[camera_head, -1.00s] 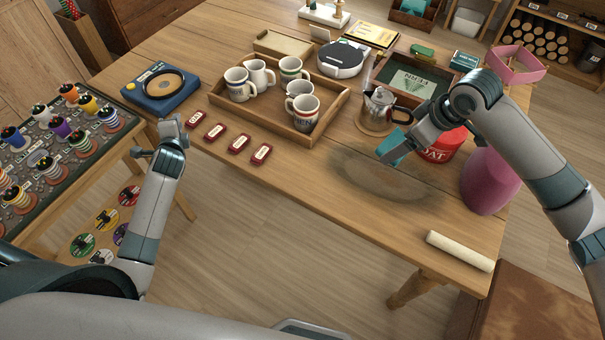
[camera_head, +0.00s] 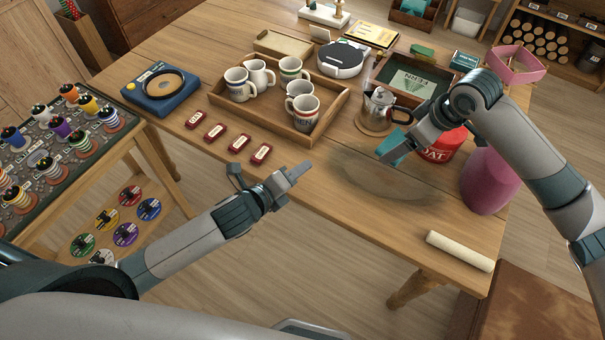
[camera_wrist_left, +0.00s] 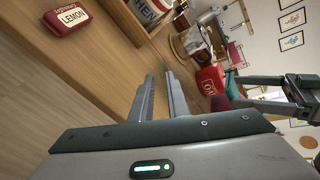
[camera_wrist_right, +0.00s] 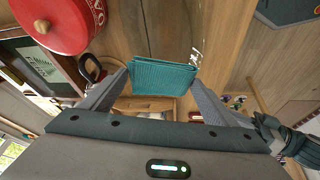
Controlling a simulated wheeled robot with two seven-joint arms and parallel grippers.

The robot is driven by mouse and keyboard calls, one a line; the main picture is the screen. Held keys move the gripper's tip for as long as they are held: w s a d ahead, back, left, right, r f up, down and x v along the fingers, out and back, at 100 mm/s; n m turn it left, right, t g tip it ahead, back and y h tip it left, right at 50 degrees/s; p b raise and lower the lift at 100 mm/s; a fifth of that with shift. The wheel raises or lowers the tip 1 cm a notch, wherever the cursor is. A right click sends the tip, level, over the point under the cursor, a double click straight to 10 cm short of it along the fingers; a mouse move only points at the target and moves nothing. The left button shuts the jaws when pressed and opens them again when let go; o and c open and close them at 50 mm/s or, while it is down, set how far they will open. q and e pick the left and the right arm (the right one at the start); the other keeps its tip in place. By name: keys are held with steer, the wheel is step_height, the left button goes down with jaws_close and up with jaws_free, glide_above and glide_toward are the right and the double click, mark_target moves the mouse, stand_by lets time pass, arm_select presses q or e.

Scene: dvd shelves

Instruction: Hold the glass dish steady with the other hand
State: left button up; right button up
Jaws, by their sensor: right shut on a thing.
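The glass dish (camera_head: 385,182) is a see-through, darkish oval near the front edge of the table; its rim is hard to make out. My right gripper (camera_head: 396,155) is shut on a folded teal cloth (camera_head: 388,143), just above the dish's far side. The cloth also shows between the fingers in the right wrist view (camera_wrist_right: 163,77). My left gripper (camera_head: 293,174) is empty at the table's front edge, left of the dish and apart from it. Its two fingers show a gap between them in the left wrist view (camera_wrist_left: 160,95).
A red tin (camera_head: 445,147) and a pink vase (camera_head: 488,183) are right of the dish. A pale roll (camera_head: 459,251) lies at the front right.

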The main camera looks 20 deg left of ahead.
mark_target(326, 167)
arm_select(q)
steer(key=shift+s+d, duration=0.6)
steer(key=shift+w+f, duration=0.1)
steer(key=shift+x, duration=5.95)
steer(key=shift+d+f, duration=0.1)
steer(key=shift+d, duration=0.1)
steer(key=shift+c, duration=0.4)
jaws_close()
